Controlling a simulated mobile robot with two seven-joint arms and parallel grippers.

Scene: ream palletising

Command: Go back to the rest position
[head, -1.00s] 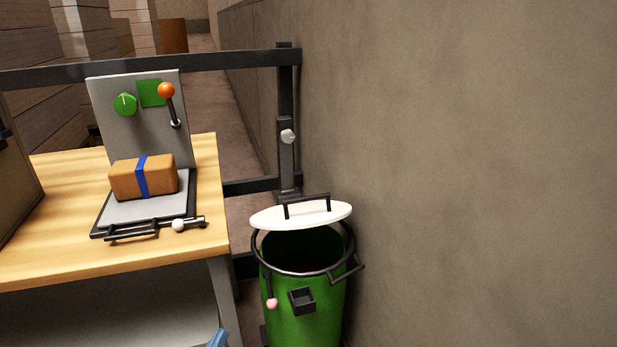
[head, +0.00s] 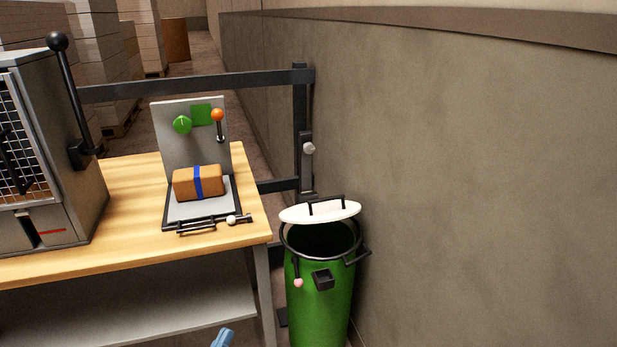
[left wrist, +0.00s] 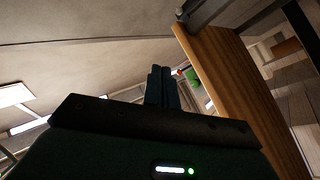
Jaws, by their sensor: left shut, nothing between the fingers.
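My left gripper (left wrist: 161,72) shows in the left wrist view with its two dark fingers together and nothing between them. The wooden edge of a table (left wrist: 222,75) is to the right of the fingers in that view. In the head view only a small blue piece (head: 222,339), which seems to belong to my left gripper, shows at the bottom edge, in front of the workbench (head: 130,232). My right gripper is in neither view.
A brown block with a blue band (head: 183,184) lies on a small plate against a grey panel (head: 175,145). A caged machine (head: 80,205) stands left on the bench. A green bin (head: 318,305) with its white lid (head: 320,213) raised stands between bench and wall (head: 480,190).

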